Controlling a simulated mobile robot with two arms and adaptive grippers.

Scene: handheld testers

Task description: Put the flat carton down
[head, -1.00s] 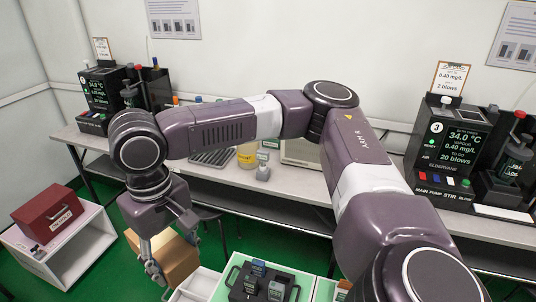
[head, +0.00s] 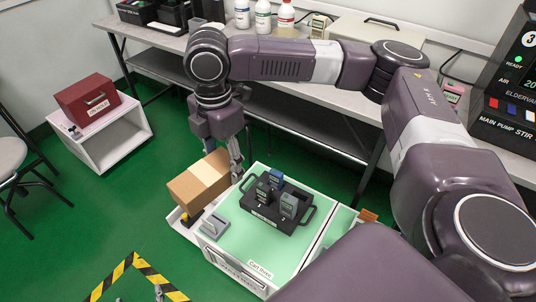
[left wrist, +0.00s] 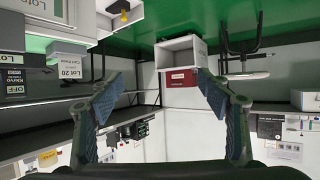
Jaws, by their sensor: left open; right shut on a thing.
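The brown flat carton (head: 196,186), with a paler tape band, is tilted beside the left edge of the green-topped cart (head: 230,232) in the head view. My right gripper (head: 236,168) is shut on its right end, pointing down. The carton's underside is hidden, and I cannot tell whether it touches the white ledge (head: 178,224) below. My left gripper (left wrist: 160,76) is open and empty in the left wrist view, its two fingers wide apart.
A black tray (head: 270,212) with several handheld testers stands on the cart, next to a grey cradle (head: 216,227). A white open stand (head: 112,140) bears a red box (head: 88,98). A striped floor marking (head: 135,272) lies at front left, with clear green floor around it.

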